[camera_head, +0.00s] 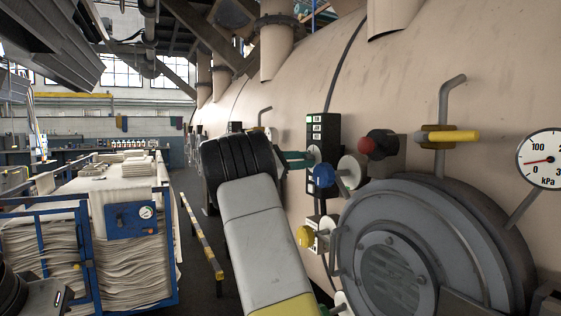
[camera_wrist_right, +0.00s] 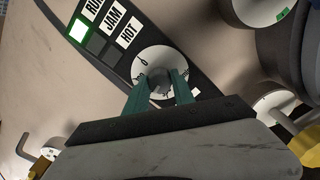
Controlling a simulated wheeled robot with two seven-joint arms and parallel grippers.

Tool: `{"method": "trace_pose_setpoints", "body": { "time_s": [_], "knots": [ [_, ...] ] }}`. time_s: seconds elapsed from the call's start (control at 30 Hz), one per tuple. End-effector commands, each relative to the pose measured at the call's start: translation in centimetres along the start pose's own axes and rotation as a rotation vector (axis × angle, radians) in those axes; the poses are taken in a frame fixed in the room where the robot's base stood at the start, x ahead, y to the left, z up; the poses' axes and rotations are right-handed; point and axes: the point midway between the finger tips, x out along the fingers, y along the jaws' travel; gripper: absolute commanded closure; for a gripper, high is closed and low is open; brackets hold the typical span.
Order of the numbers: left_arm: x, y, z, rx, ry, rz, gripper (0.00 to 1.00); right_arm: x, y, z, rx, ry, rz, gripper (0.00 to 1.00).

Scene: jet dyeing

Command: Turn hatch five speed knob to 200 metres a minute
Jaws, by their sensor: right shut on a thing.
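The speed knob (camera_wrist_right: 159,82) is a small grey grip on a white round dial with dark marks, seen in the right wrist view. The dial (camera_wrist_right: 146,61) sits at the lower end of a black panel with RUN, JAM and HOT labels. My right gripper (camera_wrist_right: 158,88) has its two teal fingers on either side of the knob, shut on it. In the head view my right gripper (camera_head: 301,159) reaches the dark panel (camera_head: 322,130), and my arm hides part of the area.
A blue knob (camera_head: 324,175), a red knob (camera_head: 367,146) and a yellow knob (camera_head: 305,237) stand close by on the beige vessel. A round grey hatch (camera_head: 400,250) and a kPa gauge (camera_head: 541,159) are to the right. A blue-framed cloth trolley (camera_head: 170,275) stands left.

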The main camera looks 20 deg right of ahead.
Motion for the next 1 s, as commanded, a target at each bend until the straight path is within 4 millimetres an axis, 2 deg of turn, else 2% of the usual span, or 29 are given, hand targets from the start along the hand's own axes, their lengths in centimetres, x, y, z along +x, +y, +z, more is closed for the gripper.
{"method": "trace_pose_setpoints", "body": {
  "time_s": [0.03,0.1,0.13,0.47,0.57,0.83,1.0],
  "knots": [
    [0.0,0.0,0.0,0.000,0.000,0.000,1.00,-0.1,0.0,-0.2,-0.001,0.003,0.000,0.64],
    [0.0,0.0,0.0,0.000,0.000,0.000,1.00,-0.1,0.0,-0.1,-0.001,0.002,0.000,0.51],
    [0.0,0.0,0.0,0.000,0.000,0.000,1.00,-0.1,0.0,-0.1,-0.001,0.002,0.000,0.48],
    [0.0,0.0,0.0,0.000,0.000,0.000,1.00,-0.3,0.0,-0.1,0.001,0.001,0.000,0.48],
    [0.0,0.0,0.0,0.000,0.000,0.000,1.00,-1.3,0.0,-0.1,0.001,0.002,0.001,0.48],
    [0.0,0.0,0.0,0.000,0.000,0.000,1.00,-5.9,0.0,-0.2,0.000,0.004,0.002,0.48],
    [0.0,0.0,0.0,0.000,0.000,0.000,1.00,-7.6,0.0,-0.1,0.000,0.003,0.001,0.48]
  ]
}}
